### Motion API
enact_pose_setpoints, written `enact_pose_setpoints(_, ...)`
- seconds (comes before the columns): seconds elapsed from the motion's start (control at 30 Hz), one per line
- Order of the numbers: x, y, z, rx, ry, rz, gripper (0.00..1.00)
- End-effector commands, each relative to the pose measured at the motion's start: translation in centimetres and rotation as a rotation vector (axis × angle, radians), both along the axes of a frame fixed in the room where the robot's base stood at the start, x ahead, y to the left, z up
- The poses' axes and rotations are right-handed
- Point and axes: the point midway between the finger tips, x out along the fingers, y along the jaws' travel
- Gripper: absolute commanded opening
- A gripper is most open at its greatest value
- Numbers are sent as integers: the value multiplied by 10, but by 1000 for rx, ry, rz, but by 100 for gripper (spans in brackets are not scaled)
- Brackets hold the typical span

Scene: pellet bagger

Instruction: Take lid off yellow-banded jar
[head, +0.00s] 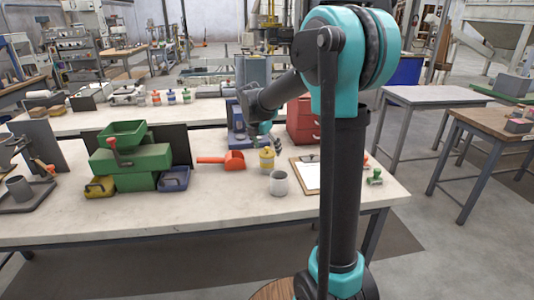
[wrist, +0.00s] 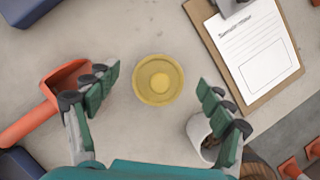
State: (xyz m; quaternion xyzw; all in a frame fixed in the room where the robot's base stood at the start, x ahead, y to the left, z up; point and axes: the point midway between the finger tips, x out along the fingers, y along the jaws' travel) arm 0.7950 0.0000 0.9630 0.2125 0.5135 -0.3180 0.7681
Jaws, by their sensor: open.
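The yellow-banded jar (head: 267,161) stands upright on the near bench, just behind a pale grey cup. My gripper (wrist: 158,84) is open and empty above the jar, with one green-padded finger on each side and clear gaps to the lid. In the head view my gripper (head: 264,133) shows small, above the jar.
An orange scoop (wrist: 62,85) lies left of the jar. A pale cup (wrist: 199,128) with dark contents sits close by my right finger. A clipboard (wrist: 268,85) lies to the right. A green machine (head: 130,160) with blue and yellow bins stands further left.

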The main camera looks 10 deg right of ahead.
Motion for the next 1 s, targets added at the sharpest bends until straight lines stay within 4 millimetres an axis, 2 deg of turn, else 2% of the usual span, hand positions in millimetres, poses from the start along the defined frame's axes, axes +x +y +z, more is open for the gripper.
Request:
enact_pose_setpoints(0.23,1,-1,-2,0,0,0,81)
enact_pose_setpoints(0.57,1,-1,-2,0,0,0,41)
enact_pose_setpoints(1.0,1,-1,4,0,0,0,41)
